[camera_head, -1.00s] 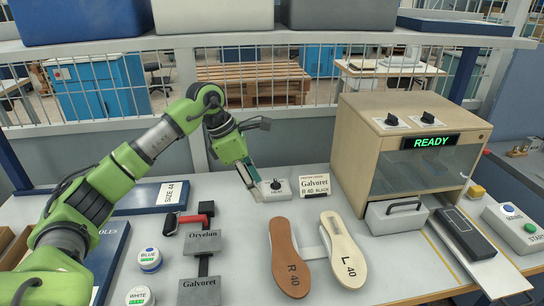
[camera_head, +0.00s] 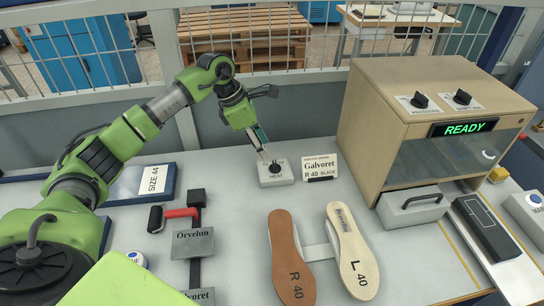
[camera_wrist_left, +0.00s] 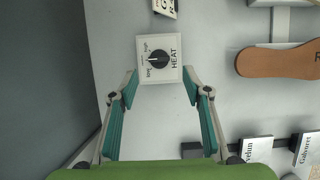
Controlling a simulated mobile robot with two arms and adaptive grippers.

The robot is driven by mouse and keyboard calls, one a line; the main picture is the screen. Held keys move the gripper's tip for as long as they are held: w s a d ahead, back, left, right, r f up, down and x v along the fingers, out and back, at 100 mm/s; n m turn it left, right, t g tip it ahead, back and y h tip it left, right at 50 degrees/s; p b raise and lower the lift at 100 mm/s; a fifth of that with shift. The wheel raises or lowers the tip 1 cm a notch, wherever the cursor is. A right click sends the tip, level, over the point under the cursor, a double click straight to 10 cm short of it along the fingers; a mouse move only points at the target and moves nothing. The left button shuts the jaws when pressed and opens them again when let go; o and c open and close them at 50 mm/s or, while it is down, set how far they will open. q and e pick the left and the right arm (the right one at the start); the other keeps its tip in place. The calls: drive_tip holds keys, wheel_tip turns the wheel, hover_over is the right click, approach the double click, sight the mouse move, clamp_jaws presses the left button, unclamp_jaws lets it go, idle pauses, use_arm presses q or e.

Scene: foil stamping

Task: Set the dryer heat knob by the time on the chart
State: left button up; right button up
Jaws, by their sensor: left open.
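A small white box (camera_head: 272,181) marked HEAT with a black knob (camera_head: 277,164) on top stands near the back of the table. In the left wrist view the knob (camera_wrist_left: 159,59) sits between printed marks, one reading "high", another apparently "low". Its pointer seems to face left in that view. My left gripper (camera_head: 264,157) is open, reaching down at the box from behind left. In the left wrist view its two fingers (camera_wrist_left: 160,78) are spread at the box's near corners, with the knob ahead between them, not gripped. I see no time chart. My right gripper is not in view.
A card (camera_head: 320,166) reading Galvoret R 40 BLACK stands right of the box. A wooden cabinet (camera_head: 437,85) with two knobs and a READY display stands further right. Two insoles (camera_head: 291,255) (camera_head: 352,250) lie in front. Stamp plates and a red-handled tool (camera_head: 180,213) lie left.

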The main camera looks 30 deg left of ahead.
sight(274, 164)
use_arm(q)
drive_tip(key=p+x, duration=0.1)
drive_tip(key=x, duration=0.6)
drive_tip(key=c, duration=1.1)
